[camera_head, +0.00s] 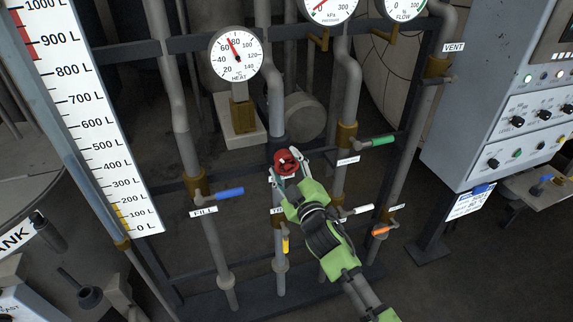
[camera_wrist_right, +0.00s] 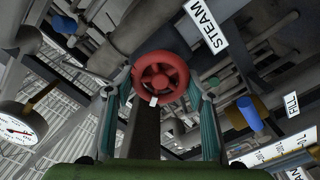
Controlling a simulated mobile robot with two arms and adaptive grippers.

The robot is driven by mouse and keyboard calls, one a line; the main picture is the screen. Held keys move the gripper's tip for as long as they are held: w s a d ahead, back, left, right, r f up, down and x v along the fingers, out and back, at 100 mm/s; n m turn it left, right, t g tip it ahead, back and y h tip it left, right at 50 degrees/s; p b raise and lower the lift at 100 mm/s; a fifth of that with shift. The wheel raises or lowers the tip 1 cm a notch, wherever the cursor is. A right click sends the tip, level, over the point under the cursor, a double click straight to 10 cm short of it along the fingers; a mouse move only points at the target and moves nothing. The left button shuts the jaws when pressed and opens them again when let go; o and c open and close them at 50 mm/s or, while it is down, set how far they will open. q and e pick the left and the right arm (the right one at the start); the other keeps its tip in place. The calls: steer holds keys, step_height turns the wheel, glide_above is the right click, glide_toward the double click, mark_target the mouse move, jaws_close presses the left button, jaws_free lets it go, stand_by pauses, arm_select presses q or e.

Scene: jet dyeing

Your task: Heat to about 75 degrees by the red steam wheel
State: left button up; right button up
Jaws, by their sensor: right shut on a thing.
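The red steam wheel (camera_head: 286,160) sits on a grey pipe in the middle of the head view. My right gripper (camera_head: 288,165) is shut on it, with a finger at either side of the rim. In the right wrist view the red wheel (camera_wrist_right: 160,60) lies between the two fingertips (camera_wrist_right: 160,90), near a STEAM label (camera_wrist_right: 205,28). The HEAT gauge (camera_head: 236,56) is above and left of the wheel; its red needle points between 60 and 80, roughly in the low seventies. My left gripper is not in view.
A blue-handled FILL valve (camera_head: 229,193) is left of the wheel. Green (camera_head: 382,140), white (camera_head: 360,210) and orange (camera_head: 380,231) handles are to the right, and a yellow handle (camera_head: 285,245) hangs below. A control panel (camera_head: 500,105) stands at the right.

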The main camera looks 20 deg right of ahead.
steer(key=shift+f+n, duration=0.1)
steer(key=shift+n, duration=1.6)
steer(key=shift+a, duration=0.1)
steer(key=o, duration=1.1)
steer(key=s, duration=1.2)
steer(key=shift+d, duration=0.2)
